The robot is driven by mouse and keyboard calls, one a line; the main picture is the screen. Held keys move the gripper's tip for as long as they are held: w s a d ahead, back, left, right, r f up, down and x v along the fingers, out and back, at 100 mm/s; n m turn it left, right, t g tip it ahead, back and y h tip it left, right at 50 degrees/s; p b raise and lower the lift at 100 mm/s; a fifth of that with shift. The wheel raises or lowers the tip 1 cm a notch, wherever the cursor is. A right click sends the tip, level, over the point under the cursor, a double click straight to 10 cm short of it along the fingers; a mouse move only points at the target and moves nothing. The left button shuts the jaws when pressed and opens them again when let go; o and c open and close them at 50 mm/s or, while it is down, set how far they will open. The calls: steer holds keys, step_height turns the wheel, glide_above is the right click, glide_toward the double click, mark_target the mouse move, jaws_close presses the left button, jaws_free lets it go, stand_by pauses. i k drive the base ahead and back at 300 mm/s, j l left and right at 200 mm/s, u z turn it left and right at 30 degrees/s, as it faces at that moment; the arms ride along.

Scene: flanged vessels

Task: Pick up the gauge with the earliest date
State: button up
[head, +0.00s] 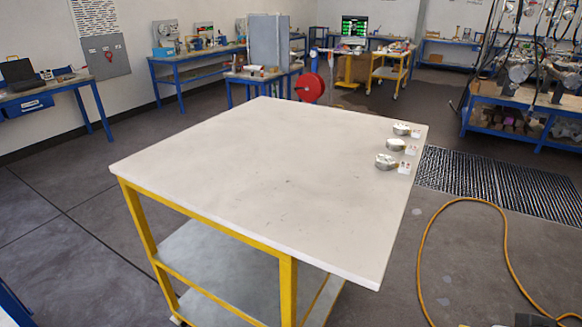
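Three small silvery round gauges lie in a row near the right edge of the white tabletop (250,180). The far gauge (401,128), the middle gauge (396,145) and the near gauge (386,161) each have a small white card with reddish marks beside them on the right. The far card (415,133), middle card (411,149) and near card (404,167) are too small to read, so no date can be told. My gripper is not in the head view.
The rest of the tabletop is clear. The table has a yellow frame (288,290) and a lower shelf. A yellow hose (424,240) lies on the floor at right, near a dark floor grate (460,172). Blue workbenches (195,65) stand along the back wall.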

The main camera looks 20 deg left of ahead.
mark_target(384, 162)
steer(key=u, duration=0.4)
steer(key=i+l+u, duration=0.25)
steer(key=i+l, duration=0.2)
steer(key=i+l+u, duration=0.25)
steer(key=l, duration=0.35)
steer(key=i, duration=0.1)
